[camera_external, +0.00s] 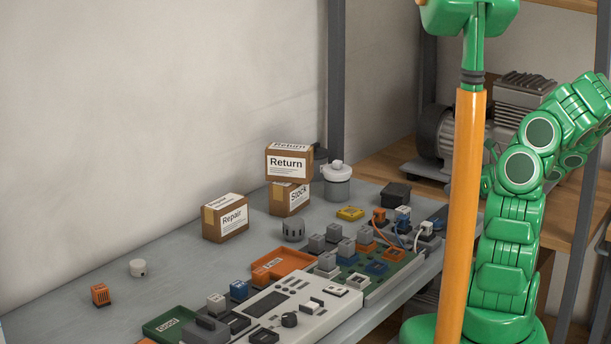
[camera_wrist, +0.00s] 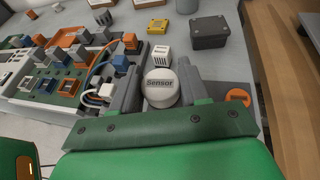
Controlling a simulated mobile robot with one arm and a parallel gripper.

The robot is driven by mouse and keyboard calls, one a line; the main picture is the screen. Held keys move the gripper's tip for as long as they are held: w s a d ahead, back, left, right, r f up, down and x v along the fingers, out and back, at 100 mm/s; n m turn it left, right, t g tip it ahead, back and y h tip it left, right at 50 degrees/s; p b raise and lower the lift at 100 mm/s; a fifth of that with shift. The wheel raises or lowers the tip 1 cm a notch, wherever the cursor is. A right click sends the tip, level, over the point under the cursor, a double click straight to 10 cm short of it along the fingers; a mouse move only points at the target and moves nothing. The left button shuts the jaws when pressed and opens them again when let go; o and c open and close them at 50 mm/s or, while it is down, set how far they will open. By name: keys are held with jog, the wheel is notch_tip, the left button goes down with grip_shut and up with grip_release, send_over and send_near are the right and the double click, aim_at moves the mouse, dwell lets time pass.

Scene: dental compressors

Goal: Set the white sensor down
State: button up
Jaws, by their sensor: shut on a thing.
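The white sensor (camera_wrist: 160,86) is a round cap with "Sensor" written on top. It sits between the two grey fingers of my gripper (camera_wrist: 160,78) in the wrist view, and the gripper is shut on it. Its underside is hidden, so I cannot tell whether it touches anything below. In the external view my gripper and the held sensor do not show clearly.
Close ahead are a white slotted block (camera_wrist: 161,53), a blue connector (camera_wrist: 120,62) and white cables (camera_wrist: 98,82). A black box (camera_wrist: 209,32) and yellow part (camera_wrist: 157,25) lie beyond. Labelled cartons (camera_external: 225,218) stand at the back. The bench's left part has free room.

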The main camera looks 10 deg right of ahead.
jog(key=w+a, duration=0.1)
jog(key=w, duration=0.5)
jog(key=n+g+y, duration=0.2)
jog(key=n+g, duration=0.2)
jog(key=g, duration=0.1)
send_over(356, 187)
jog(key=shift+w+f, duration=0.1)
jog(key=shift+f, duration=3.75)
jog(key=shift+w+f, duration=0.1)
jog(key=shift+f, duration=1.35)
jog(key=shift+f, duration=0.15)
jog(key=o, duration=1)
jog(key=shift+o, duration=0.2)
